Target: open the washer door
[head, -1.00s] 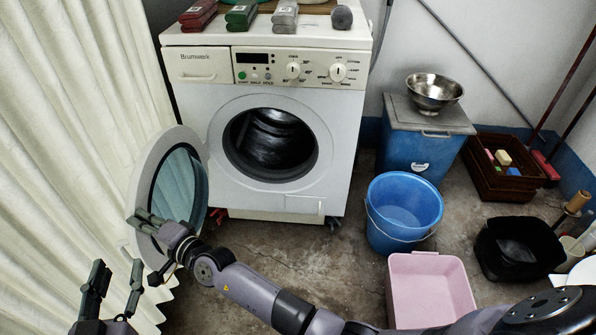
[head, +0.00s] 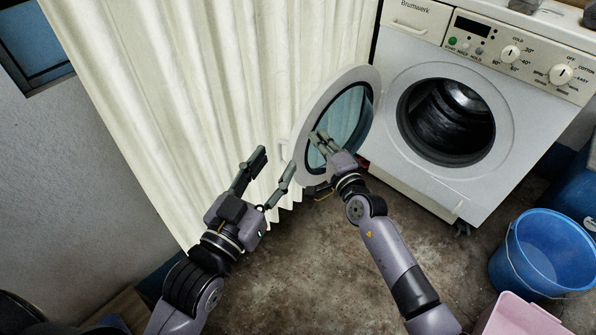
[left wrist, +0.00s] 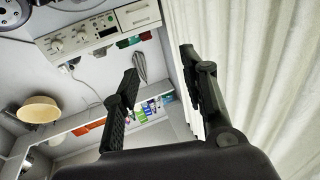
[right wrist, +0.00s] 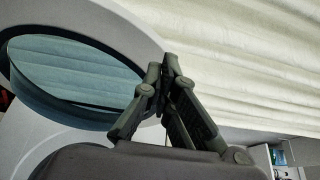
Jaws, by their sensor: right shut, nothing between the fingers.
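The white washer (head: 398,171) stands at the right in the head view, its dark drum opening (head: 445,120) uncovered. Its round door (head: 369,84), a white ring with bluish glass, is swung wide open to the left, beside the curtain. My right gripper (head: 318,140) is shut and empty in front of the door's glass; I cannot tell if it touches. The right wrist view shows its fingertips (right wrist: 166,72) together, with the door ring (right wrist: 100,22) behind them at the left. My left gripper (head: 274,170) is open and empty, left of the door, in front of the curtain.
A cream pleated curtain (head: 140,90) hangs close behind my left gripper and the door. A blue bucket (head: 545,250) and a pink basin (head: 515,318) stand on the floor at the lower right. The floor (head: 310,270) between my arms is bare.

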